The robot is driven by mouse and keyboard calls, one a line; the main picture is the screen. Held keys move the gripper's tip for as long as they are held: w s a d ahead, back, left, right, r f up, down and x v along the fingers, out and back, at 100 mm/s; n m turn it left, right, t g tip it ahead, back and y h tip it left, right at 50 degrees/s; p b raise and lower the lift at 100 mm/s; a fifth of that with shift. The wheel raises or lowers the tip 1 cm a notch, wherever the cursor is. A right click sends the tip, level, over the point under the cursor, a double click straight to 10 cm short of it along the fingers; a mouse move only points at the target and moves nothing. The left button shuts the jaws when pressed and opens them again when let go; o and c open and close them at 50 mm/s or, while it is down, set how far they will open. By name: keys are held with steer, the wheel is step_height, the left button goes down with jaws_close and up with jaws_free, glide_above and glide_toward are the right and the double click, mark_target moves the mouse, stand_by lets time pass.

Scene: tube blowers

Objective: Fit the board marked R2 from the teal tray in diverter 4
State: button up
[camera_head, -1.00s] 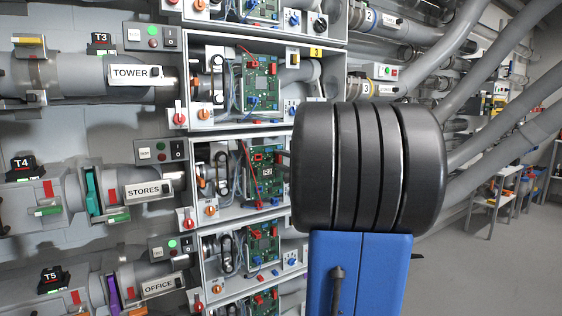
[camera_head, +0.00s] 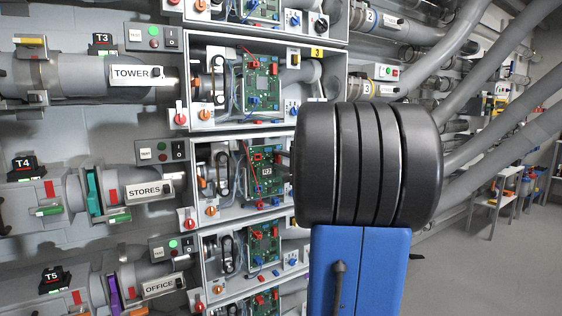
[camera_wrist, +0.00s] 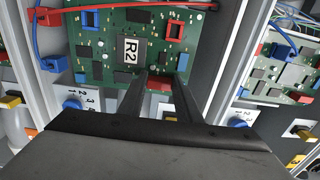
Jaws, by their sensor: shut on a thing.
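In the head view my arm hides the gripper. I cannot tell whether the board is fully seated. The teal tray is not in view.
A red wire (camera_wrist: 130,6) crosses the board's top, and a blue wire (camera_wrist: 37,40) runs at its left. Similar boxes with boards lie above (camera_head: 262,82) and below (camera_head: 263,243).

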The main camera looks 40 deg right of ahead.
steer(key=shift+x, duration=1.55)
stand_by(2.1)
steer(key=o, duration=1.2)
steer(key=shift+o, duration=0.2)
steer(key=v, duration=1.7)
steer(key=shift+s+a, duration=0.15)
steer(key=shift+a, duration=0.1)
